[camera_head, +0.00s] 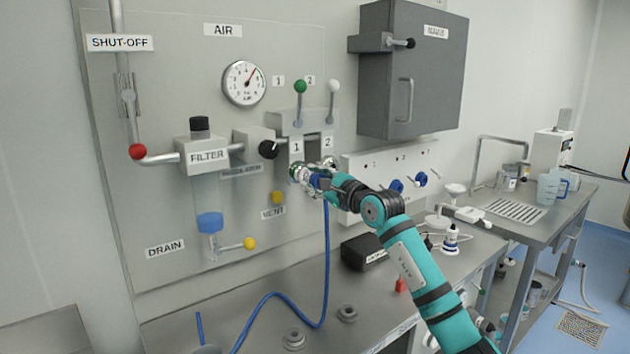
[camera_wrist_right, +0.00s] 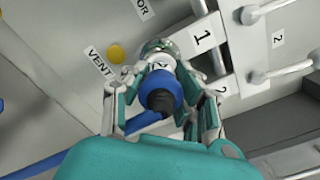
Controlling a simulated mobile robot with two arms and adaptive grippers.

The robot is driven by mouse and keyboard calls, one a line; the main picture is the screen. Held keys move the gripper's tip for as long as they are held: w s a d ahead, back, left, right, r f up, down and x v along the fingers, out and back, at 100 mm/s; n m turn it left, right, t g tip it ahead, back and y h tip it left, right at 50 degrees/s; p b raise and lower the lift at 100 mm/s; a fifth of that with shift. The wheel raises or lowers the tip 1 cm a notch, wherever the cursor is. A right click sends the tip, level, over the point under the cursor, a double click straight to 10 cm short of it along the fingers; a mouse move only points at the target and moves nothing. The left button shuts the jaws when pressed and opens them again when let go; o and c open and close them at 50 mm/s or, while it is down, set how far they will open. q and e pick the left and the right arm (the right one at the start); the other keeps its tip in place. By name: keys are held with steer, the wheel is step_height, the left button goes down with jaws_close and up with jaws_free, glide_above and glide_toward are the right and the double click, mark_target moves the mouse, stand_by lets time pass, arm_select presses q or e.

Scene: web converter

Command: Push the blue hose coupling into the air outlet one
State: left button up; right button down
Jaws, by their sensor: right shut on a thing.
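The blue hose coupling (camera_head: 316,182) is in my right gripper (camera_head: 323,178), at the front of the air outlet one (camera_head: 296,172) on the wall panel. In the right wrist view, the blue coupling (camera_wrist_right: 160,92) sits between the two fingers of my right gripper (camera_wrist_right: 160,100), lined up with the metal outlet (camera_wrist_right: 158,47) below the "1" label. The coupling's nose is at the outlet; I cannot tell how deep it sits. The blue hose (camera_head: 327,250) hangs from the coupling to the bench. My left gripper is not in view.
Outlet two's label (camera_head: 328,142) is just right of outlet one. Green (camera_head: 300,87) and white (camera_head: 334,86) levers stand above. The regulator knob (camera_head: 269,149) and yellow vent knob (camera_head: 277,198) are to the left. A black box (camera_head: 364,252) stands on the bench below.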

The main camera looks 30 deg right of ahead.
steer(key=shift+w+r, duration=0.15)
steer(key=shift+w, duration=0.3)
stand_by(0.6)
steer(key=c, duration=1)
jaws_free()
steer(key=shift+w+a, duration=0.1)
steer(key=shift+w, duration=0.05)
steer(key=shift+o, duration=0.2)
steer(key=s+d, duration=0.1)
steer(key=s, duration=1.1)
